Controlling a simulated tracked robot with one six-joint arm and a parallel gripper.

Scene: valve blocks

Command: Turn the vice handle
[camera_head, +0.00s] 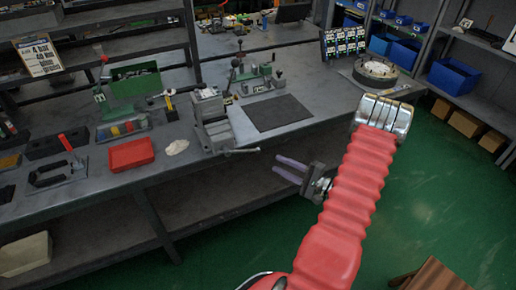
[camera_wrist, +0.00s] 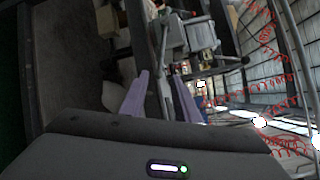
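The grey vice (camera_head: 212,122) stands at the front edge of the workbench in the head view. My gripper (camera_head: 276,167), with two purple fingers, is right of the handle and a little lower, pointing left. The fingers are apart and empty, with a gap between them and the handle. In the wrist view my gripper (camera_wrist: 162,100) shows its spread fingers, and the vice (camera_wrist: 197,36) is ahead at the top.
A lower shelf runs under the bench. The green floor right of my arm is mostly clear, with a wooden stool (camera_head: 432,276) at the bottom.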

